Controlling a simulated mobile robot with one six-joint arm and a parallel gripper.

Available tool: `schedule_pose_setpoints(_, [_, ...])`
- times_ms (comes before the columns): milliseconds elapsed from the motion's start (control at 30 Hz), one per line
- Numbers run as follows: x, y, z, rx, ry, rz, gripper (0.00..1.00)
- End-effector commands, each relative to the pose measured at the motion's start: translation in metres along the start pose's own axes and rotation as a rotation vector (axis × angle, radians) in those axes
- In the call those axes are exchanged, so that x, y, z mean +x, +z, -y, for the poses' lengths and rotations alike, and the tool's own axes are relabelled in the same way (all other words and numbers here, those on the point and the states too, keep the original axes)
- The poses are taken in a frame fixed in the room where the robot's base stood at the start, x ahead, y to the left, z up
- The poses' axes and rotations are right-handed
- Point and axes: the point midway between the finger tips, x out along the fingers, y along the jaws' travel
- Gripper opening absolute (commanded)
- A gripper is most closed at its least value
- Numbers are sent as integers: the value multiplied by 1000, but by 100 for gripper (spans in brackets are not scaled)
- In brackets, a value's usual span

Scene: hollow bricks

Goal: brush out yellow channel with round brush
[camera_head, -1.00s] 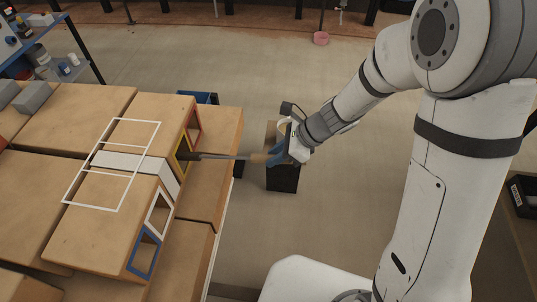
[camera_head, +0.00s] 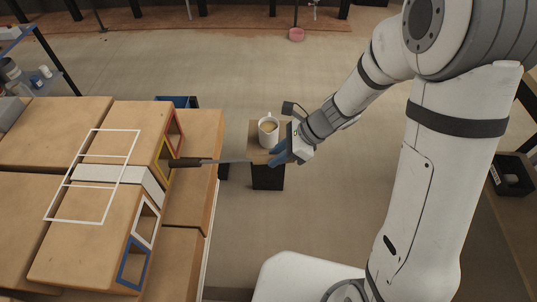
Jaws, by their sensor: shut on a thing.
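The yellow-framed channel (camera_head: 165,152) opens in the end face of the brick stack at the left, between the red-framed and white-framed openings. The round brush (camera_head: 187,162) is dark at its head, with a thin grey rod running right to my gripper (camera_head: 279,154). My gripper is shut on the brush and holds it roughly level. The brush head is at the mouth of the yellow channel; I cannot tell whether its tip is inside.
A red-framed opening (camera_head: 175,127) is behind, and white (camera_head: 145,222) and blue (camera_head: 134,262) ones are in front. A mug (camera_head: 268,130) stands on a small stand (camera_head: 268,178) behind my gripper. A blue bin (camera_head: 178,101) is beyond the bricks.

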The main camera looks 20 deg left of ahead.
Motion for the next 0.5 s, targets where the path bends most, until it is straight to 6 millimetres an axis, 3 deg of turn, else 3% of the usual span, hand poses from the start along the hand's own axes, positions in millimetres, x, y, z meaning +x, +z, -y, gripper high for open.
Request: schedule_pose_setpoints(500, [-28,-32,0,2,-1,0,2])
